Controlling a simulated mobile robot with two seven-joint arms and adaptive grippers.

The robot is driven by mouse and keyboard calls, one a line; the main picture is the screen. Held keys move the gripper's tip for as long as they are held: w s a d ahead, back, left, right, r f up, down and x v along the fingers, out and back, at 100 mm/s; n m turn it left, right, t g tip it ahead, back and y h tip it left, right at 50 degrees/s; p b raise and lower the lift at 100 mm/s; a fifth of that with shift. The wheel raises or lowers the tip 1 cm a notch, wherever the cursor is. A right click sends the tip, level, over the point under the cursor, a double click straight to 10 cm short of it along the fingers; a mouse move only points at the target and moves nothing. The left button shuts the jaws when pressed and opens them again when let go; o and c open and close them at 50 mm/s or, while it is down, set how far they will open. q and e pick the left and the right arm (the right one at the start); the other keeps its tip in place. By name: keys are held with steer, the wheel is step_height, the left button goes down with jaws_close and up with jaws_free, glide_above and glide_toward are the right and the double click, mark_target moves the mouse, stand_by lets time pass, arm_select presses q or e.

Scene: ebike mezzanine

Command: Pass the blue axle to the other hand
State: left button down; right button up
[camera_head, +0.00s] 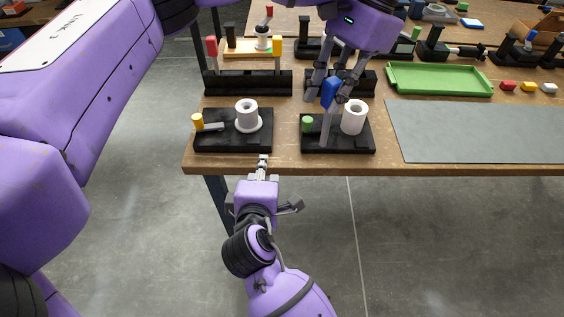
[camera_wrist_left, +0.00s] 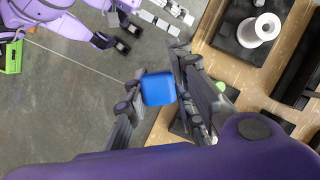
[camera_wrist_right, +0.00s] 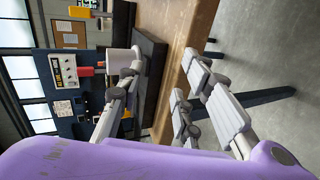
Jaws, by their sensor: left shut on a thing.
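My left gripper (camera_head: 328,100) is shut on the blue axle (camera_head: 331,91), which hangs near upright over the right black fixture. A grey shaft or finger part shows below the blue piece; I cannot tell which. In the left wrist view the axle's square blue end (camera_wrist_left: 158,88) sits between the two fingers. My right gripper (camera_head: 263,165) is at the table's front edge, below the left black fixture and apart from the axle. In the right wrist view its fingers (camera_wrist_right: 160,95) are spread with nothing between them.
The left fixture (camera_head: 235,142) bears a white spool (camera_head: 247,112) and a yellow-ended pin (camera_head: 198,122). The right fixture (camera_head: 340,146) bears a white spool (camera_head: 354,117) and a green peg (camera_head: 307,123). A green tray (camera_head: 440,92) and a bare grey mat (camera_head: 480,130) lie to the right.

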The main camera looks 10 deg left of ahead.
step_height(320, 180, up, 8)
steer(key=s+a+f+n+t+h, duration=0.1)
steer(key=n+t+h, duration=0.1)
steer(key=n, duration=0.3)
steer(key=n+t+h, duration=0.1)
steer(key=n+h, duration=0.5)
steer(key=h, duration=0.2)
glide_toward(324, 123)
steer(key=x, duration=0.8)
steer(key=shift+w+f, duration=0.1)
steer(key=shift+w, duration=0.15)
